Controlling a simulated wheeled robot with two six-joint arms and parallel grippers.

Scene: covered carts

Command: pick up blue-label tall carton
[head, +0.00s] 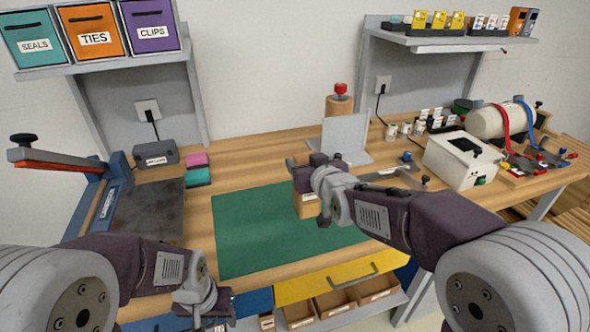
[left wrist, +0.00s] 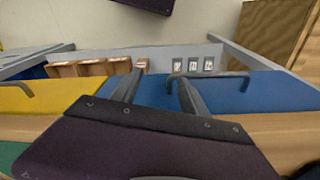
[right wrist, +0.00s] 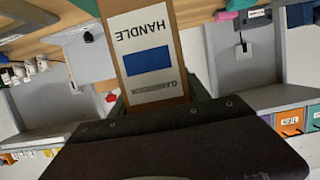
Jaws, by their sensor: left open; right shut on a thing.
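A brown carton (right wrist: 187,20) with a white label, a blue block and the word HANDLE fills the top middle of the right wrist view. My right gripper (right wrist: 160,98) is shut on it. In the head view the carton (head: 306,209) shows below the right gripper (head: 308,186), in front of the green mat; most of it is hidden by my arm. I cannot tell its height above the mat. My left gripper (head: 208,312) is open and empty at the table's front edge. In the left wrist view its fingers (left wrist: 157,82) point towards the blue drawer front (left wrist: 150,91).
The green mat (head: 240,232) is otherwise bare. A grey upright panel (head: 345,138) and a wooden post with a red top (head: 340,92) stand behind. A white box (head: 462,160) is at right, a dark plate (head: 150,212) at left. Brown bins (head: 335,303) sit below the yellow drawer (head: 325,284).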

